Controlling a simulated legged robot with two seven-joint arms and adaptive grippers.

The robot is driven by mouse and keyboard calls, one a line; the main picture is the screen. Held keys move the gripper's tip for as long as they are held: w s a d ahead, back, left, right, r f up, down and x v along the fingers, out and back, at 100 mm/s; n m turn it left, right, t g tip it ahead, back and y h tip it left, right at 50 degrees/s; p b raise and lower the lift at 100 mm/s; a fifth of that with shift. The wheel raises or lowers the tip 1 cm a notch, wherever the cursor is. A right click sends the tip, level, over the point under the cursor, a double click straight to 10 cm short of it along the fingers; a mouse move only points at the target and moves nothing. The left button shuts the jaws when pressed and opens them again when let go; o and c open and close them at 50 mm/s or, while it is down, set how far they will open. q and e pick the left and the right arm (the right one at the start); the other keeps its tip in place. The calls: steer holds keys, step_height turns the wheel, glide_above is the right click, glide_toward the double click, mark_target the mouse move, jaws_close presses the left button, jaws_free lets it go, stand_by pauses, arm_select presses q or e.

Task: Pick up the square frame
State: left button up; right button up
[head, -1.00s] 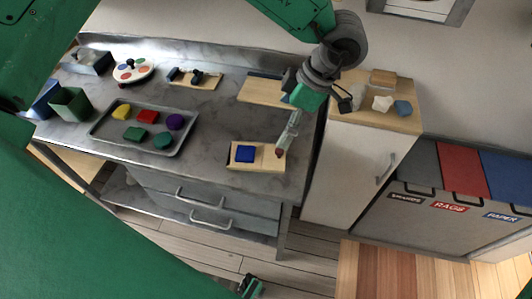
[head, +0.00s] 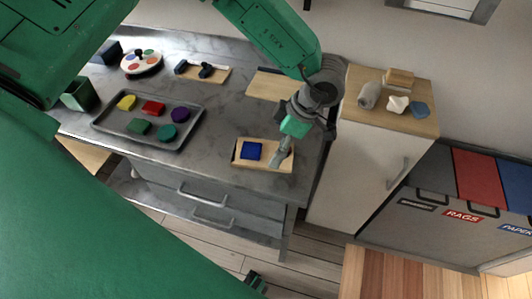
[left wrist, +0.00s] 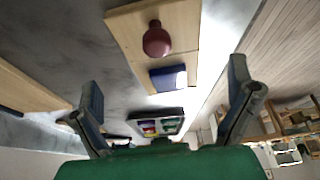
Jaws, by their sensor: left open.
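I cannot make out a loose square frame for certain. A blue square piece (head: 251,151) lies on a light wooden board (head: 240,163) near the front right of the bench. In the left wrist view it is a blue block (left wrist: 168,77) on the board (left wrist: 124,22), beside a dark red rounded knob (left wrist: 157,40). My left gripper (head: 281,153) is open and empty, over the right part of this board. Its fingers (left wrist: 165,88) spread at either side in the left wrist view. In the head view they hide the knob.
A grey tray (head: 185,137) with several coloured pieces lies left of the board. Behind are another wooden board (head: 268,86) and a paint palette (head: 141,62). A white cabinet (head: 350,165) stands right; a framed panel (head: 445,8) hangs on the wall.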

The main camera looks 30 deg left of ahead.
mark_target(266, 153)
arm_select(q)
steer(key=x, duration=0.4)
steer(key=shift+s+a+f, duration=0.15)
steer(key=shift+s+a, duration=0.15)
steer(key=shift+a, duration=0.05)
steer(key=c, duration=1.4)
steer(key=shift+o, duration=0.2)
